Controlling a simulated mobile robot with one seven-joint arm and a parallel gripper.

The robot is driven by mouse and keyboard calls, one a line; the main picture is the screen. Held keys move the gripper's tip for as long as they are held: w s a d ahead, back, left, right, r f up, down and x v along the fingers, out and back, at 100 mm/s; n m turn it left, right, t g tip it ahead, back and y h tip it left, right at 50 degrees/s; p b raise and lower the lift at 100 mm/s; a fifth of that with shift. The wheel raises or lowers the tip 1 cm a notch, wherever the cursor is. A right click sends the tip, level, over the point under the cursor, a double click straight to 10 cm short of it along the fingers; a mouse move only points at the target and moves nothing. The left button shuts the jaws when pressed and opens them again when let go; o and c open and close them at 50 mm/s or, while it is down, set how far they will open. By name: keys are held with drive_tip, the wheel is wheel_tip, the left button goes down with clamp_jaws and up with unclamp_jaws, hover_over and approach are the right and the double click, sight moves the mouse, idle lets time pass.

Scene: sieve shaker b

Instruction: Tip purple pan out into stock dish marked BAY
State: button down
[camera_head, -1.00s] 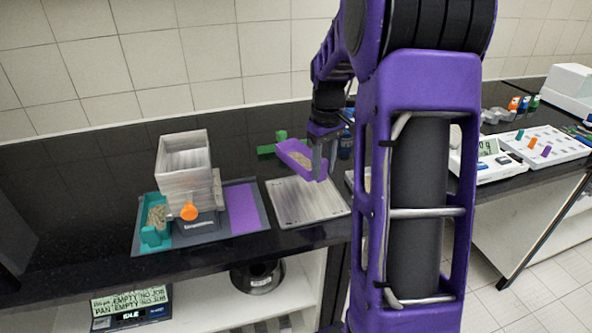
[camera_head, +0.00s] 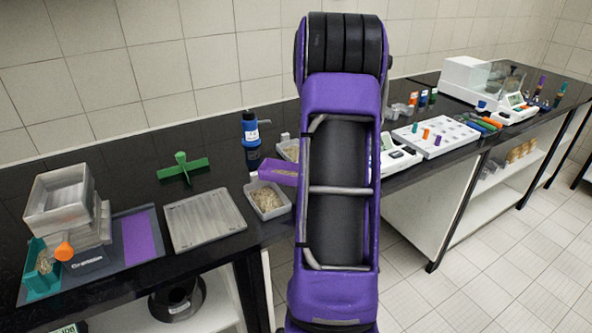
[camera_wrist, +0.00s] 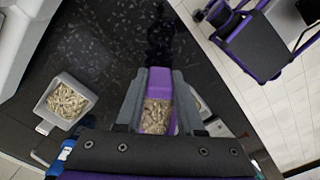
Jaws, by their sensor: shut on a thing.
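My gripper (camera_wrist: 160,88) is shut on the purple pan (camera_wrist: 158,112), one grey finger on each side, in the wrist view. Tan grains lie in the pan. In the head view my arm hides the gripper, and the pan (camera_head: 278,171) sticks out to its left, appearing above a pale dish of grains (camera_head: 267,201). A second pale dish (camera_head: 288,148) stands behind. In the wrist view one grain dish (camera_wrist: 68,104) lies to the left of the pan, and another (camera_wrist: 202,106) is partly hidden on the right. I cannot read a BAY mark on either dish.
A blue bottle (camera_head: 250,129) stands close behind the pan. A grey plate (camera_head: 205,222), a green cross-shaped piece (camera_head: 182,168) and the sieve shaker (camera_head: 70,215) are to the left. A scale (camera_head: 398,155) and a white rack (camera_head: 436,136) are to the right.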

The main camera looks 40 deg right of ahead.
drive_tip(key=a+r+h, duration=0.1)
drive_tip(key=h, duration=0.1)
drive_tip(key=a+r+g+h, duration=0.1)
drive_tip(key=w+a+r+h, duration=0.1)
drive_tip(key=h, duration=0.1)
drive_tip(key=shift+a+r+n+g+h, duration=0.1)
drive_tip(key=shift+a+n+g+h, duration=0.2)
drive_tip(key=shift+g, duration=0.1)
drive_tip(key=w+a+r+g+h+b, duration=0.1)
drive_tip(key=w+a+g+h+b, duration=0.1)
drive_tip(key=a+h, duration=0.4)
drive_tip(key=w+a+r+g+h+b, duration=0.2)
drive_tip(key=a+h+b, duration=0.1)
drive_tip(key=a+h, duration=0.4)
drive_tip(key=shift+r+g+h, duration=0.3)
drive_tip(key=shift+h, duration=0.4)
idle(1.1)
